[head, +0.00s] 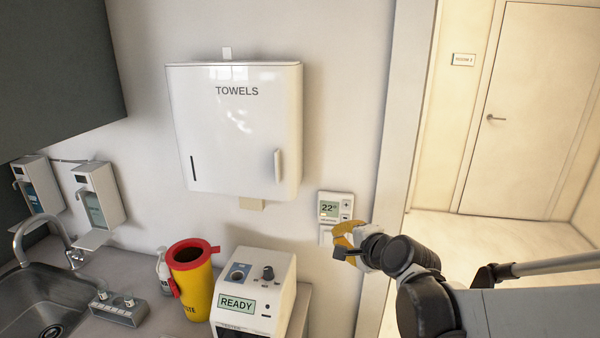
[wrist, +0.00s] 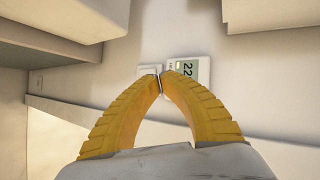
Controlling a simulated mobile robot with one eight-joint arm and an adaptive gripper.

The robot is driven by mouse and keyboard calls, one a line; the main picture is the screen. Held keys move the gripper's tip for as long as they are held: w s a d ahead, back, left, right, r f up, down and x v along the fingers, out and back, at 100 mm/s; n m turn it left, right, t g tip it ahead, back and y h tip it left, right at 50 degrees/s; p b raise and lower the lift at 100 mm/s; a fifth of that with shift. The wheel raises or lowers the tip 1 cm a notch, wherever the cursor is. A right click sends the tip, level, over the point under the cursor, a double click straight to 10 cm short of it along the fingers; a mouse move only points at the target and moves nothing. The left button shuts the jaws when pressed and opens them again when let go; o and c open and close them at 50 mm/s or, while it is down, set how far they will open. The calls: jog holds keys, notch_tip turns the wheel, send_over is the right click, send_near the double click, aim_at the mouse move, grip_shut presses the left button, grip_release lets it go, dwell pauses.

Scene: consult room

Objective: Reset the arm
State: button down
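My arm reaches in from the right in the head view. My gripper (head: 345,238) has yellow ribbed fingers and is at the wall, just below a white thermostat (head: 328,207) reading 22°. In the wrist view my gripper (wrist: 161,77) has its two fingertips together, with nothing clearly held between them. The tips are in front of a small white wall plate (wrist: 148,70) beside the thermostat (wrist: 188,70). That plate also shows partly in the head view (head: 325,235), with the gripper covering its right side. I cannot tell whether the tips touch it.
A white towel dispenser (head: 235,130) hangs left of the thermostat. Below, the counter holds a device reading READY (head: 252,292), a yellow bin with a red rim (head: 192,285) and a sink (head: 35,300). A wall edge (head: 385,170) is close by my gripper; an open doorway lies right.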

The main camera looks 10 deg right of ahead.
jog(key=s+d+f+n+g+h+b, duration=0.1)
jog(key=s+f+n+b, duration=0.4)
jog(key=s, duration=0.7)
jog(key=s+d+f+n+g+h+b, duration=0.1)
jog(key=s+f+n+g+b, duration=0.3)
jog(key=s+f+n, duration=0.4)
jog(key=s+n+h+b, duration=0.1)
jog(key=s+n, duration=0.1)
jog(key=s, duration=0.3)
jog(key=shift+d+f, duration=0.15)
dwell(0.4)
jog(key=w+r+t+b, duration=0.1)
jog(key=w+r+t, duration=0.3)
jog(key=w, duration=0.5)
jog(key=w+r+t+b, duration=0.1)
jog(key=w+r+t, duration=0.25)
jog(key=w, duration=0.65)
jog(key=w+a+r+n+t+y+b, duration=0.1)
jog(key=w+a+r+t+y, duration=0.1)
jog(key=w+r+t, duration=0.3)
jog(key=shift+w+a+r+t+b, duration=0.25)
jog(key=shift+a+r+t+b, duration=0.15)
jog(key=shift+r+t, duration=1.35)
jog(key=shift+f, duration=0.1)
jog(key=shift+w+d, duration=0.1)
